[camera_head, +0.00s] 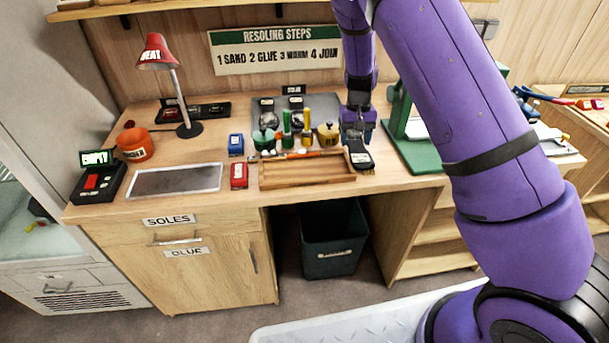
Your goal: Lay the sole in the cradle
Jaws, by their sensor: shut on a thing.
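My gripper (357,136) is above the bench, right of centre, shut on a small dark, flat piece with a pale mark, which looks like the sole (361,157). It hangs tilted from the fingers by the right end of a shallow wooden tray (307,177). I cannot tell whether it touches the tray or the bench. No part is clearly labelled as the cradle. A grey board (325,103) with dark shapes on it lies behind, partly hidden by bottles and pots.
A green press (408,150) stands just right of my gripper, partly behind my arm. Green and yellow pots (264,138), bottles, and blue and red boxes (239,176) crowd the middle. A red lamp (157,52) stands left. A grey mat (175,181) lies bare at front left.

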